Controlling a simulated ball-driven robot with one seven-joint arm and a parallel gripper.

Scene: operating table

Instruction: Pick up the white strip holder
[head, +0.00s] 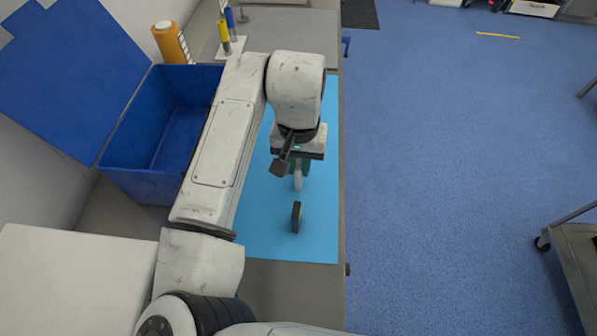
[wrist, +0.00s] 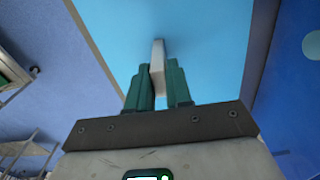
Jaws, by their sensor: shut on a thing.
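The white strip holder (wrist: 158,54) is a thin, pale upright piece between the two green fingers of my gripper (wrist: 158,72) in the wrist view. My gripper is shut on it, and part of the holder sticks out past the fingertips. In the head view the holder (head: 298,181) shows as a small white piece just below my gripper (head: 299,166), over the light blue mat (head: 270,235). Its upper part is hidden by the fingers. I cannot tell whether its lower end touches the mat.
A small dark block (head: 296,217) stands on the mat just in front of the holder. A blue bin (head: 150,185) with its lid open is at the left. An orange spool (head: 170,42) and blue and yellow cylinders stand behind. Open floor lies at the right.

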